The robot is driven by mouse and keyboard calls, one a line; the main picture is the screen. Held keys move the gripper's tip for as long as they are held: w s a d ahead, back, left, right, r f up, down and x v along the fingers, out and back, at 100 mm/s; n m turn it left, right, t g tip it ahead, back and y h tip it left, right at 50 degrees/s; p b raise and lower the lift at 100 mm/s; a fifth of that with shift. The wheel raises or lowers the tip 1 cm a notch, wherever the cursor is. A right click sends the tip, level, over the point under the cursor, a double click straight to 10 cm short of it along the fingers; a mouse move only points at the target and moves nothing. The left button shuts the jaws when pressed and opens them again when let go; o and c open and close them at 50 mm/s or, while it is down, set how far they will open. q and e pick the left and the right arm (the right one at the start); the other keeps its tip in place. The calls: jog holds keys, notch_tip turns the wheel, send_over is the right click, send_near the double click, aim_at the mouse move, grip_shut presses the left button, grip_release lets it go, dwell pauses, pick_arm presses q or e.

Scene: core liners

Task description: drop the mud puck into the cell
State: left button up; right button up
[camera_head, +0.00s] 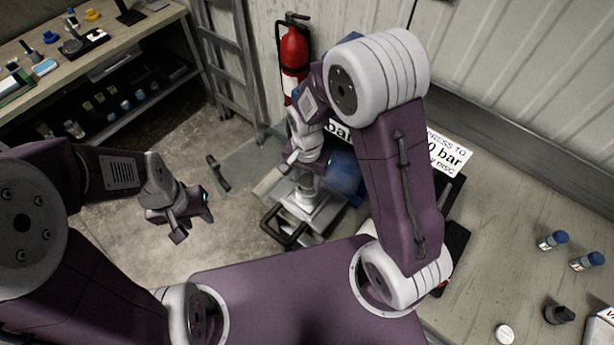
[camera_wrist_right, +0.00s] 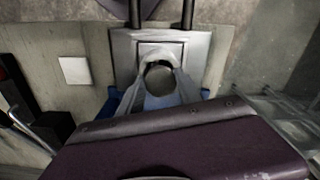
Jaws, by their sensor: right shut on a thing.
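My right gripper (camera_wrist_right: 158,82) points down over a pale metal block (camera_wrist_right: 213,48), which I take to be the cell's housing. It is shut on a dull grey round piece, the mud puck (camera_wrist_right: 159,77), between its two pale fingertips. The cell's opening is mostly hidden behind the puck and fingers; I cannot tell whether the puck touches it. In the head view the metal block (camera_head: 308,207) stands on a dark frame below my right wrist, and the puck cannot be made out. My left gripper (camera_head: 193,222) is open and empty over the floor at left.
A blue part (camera_head: 345,172) and signs (camera_head: 448,154) stand close behind and right of the block. A fire extinguisher (camera_head: 293,50) and a cluttered workbench (camera_head: 160,22) are further back. Open floor lies at left.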

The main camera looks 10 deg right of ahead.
aim_at(307, 182)
jog(key=shift+s+f, duration=0.2)
jog(key=shift+f, duration=0.25)
jog(key=shift+w, duration=0.1)
jog(key=o, duration=1.4)
jog(key=shift+o, duration=0.2)
jog(key=shift+r, duration=0.15)
notch_tip(307, 182, up, 9)
jog(key=shift+f+b, duration=0.1)
jog(key=shift+b, duration=0.5)
